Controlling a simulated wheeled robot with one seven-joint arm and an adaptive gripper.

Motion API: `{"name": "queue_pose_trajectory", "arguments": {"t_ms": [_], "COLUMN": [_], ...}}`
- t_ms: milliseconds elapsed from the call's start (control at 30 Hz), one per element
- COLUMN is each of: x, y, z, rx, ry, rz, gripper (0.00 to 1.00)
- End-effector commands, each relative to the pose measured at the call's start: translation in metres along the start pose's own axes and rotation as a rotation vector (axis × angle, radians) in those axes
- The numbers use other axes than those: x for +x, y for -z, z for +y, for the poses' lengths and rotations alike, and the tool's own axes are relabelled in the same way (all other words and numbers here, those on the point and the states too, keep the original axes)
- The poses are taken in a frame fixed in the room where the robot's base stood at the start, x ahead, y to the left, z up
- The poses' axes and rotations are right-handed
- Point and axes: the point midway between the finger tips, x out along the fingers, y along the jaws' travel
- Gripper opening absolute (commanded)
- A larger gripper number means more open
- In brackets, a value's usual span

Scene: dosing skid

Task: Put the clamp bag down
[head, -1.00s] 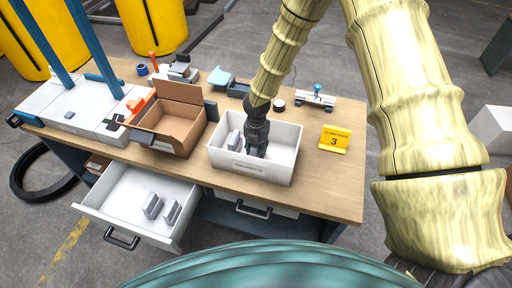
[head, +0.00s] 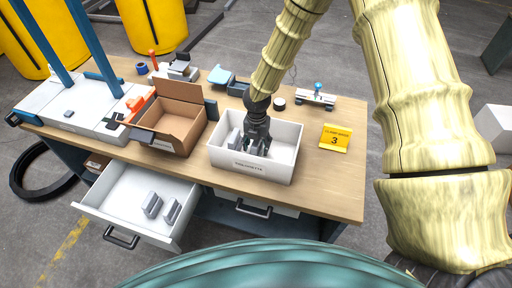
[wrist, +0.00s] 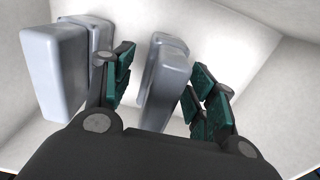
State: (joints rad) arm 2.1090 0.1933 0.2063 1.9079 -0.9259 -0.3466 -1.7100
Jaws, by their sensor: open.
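My gripper (head: 257,150) is open and reaches down into the white bin (head: 250,170) on the bench. In the wrist view its two fingers (wrist: 160,95) stand apart, one on each side of a grey clamp bag (wrist: 163,82). A gap shows between this bag and the right finger; whether the left finger touches it I cannot tell. A second grey clamp bag (wrist: 57,75) stands in the bin to the left, outside the fingers; it also shows in the head view (head: 234,138). The bag between the fingers is largely hidden in the head view.
An open drawer (head: 118,205) below the bench holds two similar grey pieces (head: 161,208). An open cardboard box (head: 165,138) stands left of the bin.

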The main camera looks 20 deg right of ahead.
Motion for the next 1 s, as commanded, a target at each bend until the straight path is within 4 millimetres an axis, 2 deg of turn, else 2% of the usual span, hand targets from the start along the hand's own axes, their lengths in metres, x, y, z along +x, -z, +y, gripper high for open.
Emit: {"name": "queue_pose_trajectory", "arguments": {"t_ms": [600,800,1000], "x": [-0.085,-0.101,-0.106], "y": [-0.001,0.0,0.0], "z": [0.0,0.0,0.0], "rx": [0.0,0.001,-0.001], "ry": [-0.002,-0.001,0.0], "rz": [-0.002,-0.001,-0.001], "gripper": [0.57,0.57,0.57]}}
